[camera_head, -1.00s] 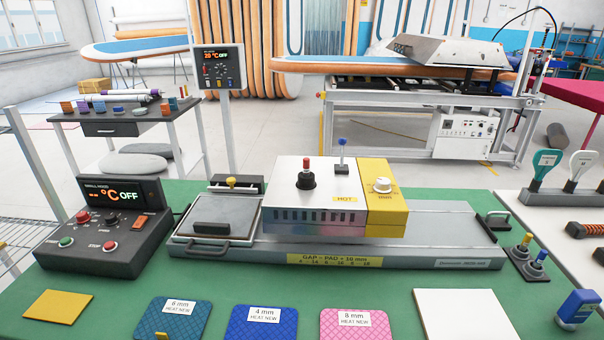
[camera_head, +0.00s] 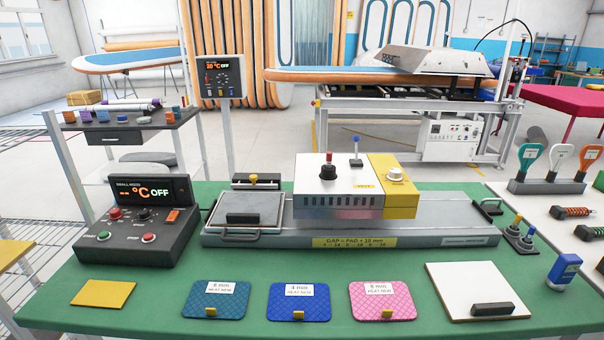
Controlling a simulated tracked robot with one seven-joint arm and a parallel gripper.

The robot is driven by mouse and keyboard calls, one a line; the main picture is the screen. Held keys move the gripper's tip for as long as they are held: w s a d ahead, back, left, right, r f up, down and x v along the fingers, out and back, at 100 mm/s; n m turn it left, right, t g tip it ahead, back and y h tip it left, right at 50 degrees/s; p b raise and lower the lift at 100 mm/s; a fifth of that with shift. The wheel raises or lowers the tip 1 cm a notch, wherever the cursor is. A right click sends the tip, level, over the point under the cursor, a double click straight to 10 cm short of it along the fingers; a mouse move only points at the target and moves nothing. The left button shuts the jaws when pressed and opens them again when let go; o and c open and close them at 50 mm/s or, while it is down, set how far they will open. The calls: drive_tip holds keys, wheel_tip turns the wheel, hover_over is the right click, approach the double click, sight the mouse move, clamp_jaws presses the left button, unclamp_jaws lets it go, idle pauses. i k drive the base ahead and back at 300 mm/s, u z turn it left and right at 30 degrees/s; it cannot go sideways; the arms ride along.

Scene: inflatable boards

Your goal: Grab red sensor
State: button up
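No part clearly labelled as a sensor can be read in the head view. The clearest red-trimmed hand-held piece is a paddle with a red-orange edge and white face (camera_head: 590,157), upright in a dark holder (camera_head: 556,187) on the white bench at the far right. A white paddle (camera_head: 561,157) and a teal paddle (camera_head: 529,156) stand beside it. A red-topped black knob (camera_head: 328,166) sits on the white heater box at the centre. My gripper is not in view.
The green table holds a control box (camera_head: 139,222) at left, a long grey press bed (camera_head: 450,225), blue, teal and pink pads, a yellow plate (camera_head: 103,293) and a white board (camera_head: 470,290). A blue device (camera_head: 563,272) stands at right. Coil-like tools lie on the white bench (camera_head: 560,195).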

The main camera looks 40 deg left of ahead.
sight(330, 155)
drive_tip(key=u, duration=1)
drive_tip(key=i, duration=1)
drive_tip(key=u, duration=0.05)
